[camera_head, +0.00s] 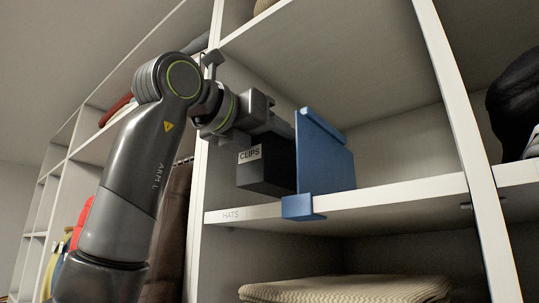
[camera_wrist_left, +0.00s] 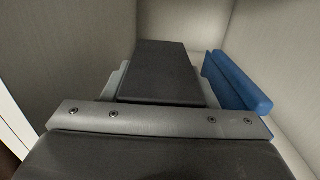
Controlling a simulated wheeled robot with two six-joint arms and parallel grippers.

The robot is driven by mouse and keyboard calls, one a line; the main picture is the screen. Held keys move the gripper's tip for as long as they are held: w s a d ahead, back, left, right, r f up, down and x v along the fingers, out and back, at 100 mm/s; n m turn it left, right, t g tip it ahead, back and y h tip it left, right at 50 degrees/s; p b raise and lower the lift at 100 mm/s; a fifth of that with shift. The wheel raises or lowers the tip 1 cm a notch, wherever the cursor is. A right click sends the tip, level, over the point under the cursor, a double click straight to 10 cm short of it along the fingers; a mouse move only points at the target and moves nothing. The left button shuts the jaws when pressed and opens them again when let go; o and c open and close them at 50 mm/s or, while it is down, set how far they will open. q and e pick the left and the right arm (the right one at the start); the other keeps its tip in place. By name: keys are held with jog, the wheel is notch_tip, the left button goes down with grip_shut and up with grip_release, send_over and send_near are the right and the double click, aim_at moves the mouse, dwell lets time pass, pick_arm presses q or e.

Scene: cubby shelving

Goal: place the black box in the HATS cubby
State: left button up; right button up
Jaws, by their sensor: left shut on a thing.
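The black box (camera_head: 266,172) has a white label reading CLIPS and is in my left gripper (camera_head: 283,130) in the head view. The box is at the front of the cubby whose shelf edge carries the HATS label (camera_head: 231,215), left of a blue divider. Its underside looks slightly above the shelf edge; whether it touches the shelf behind is hidden. In the left wrist view the box (camera_wrist_left: 165,70) lies between the fingers of the gripper (camera_wrist_left: 160,90), with cubby walls around it. My right gripper is not in view.
The blue divider (camera_head: 325,158) stands close to the box's right and clips over the shelf edge; it also shows in the left wrist view (camera_wrist_left: 235,80). Right of it the HATS shelf (camera_head: 400,192) is bare. A folded knit item (camera_head: 345,289) lies on the shelf below. A dark garment (camera_head: 172,220) hangs at left.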

aim_at(270, 191)
pick_arm(q)
jog(key=shift+f, duration=0.55)
jog(key=shift+w+f, duration=0.15)
jog(key=shift+f, duration=0.65)
jog(key=shift+w+d+f, duration=0.1)
jog(key=shift+w+f, duration=0.05)
jog(key=shift+f, duration=0.2)
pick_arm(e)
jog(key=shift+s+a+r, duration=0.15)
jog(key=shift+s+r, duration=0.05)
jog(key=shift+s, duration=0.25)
pick_arm(q)
jog(key=shift+s, duration=0.25)
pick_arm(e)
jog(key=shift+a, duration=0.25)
pick_arm(q)
jog(key=o, duration=0.6)
jog(key=shift+f, duration=0.1)
jog(key=o, duration=0.5)
jog(key=shift+w, duration=0.15)
jog(key=shift+c, duration=0.2)
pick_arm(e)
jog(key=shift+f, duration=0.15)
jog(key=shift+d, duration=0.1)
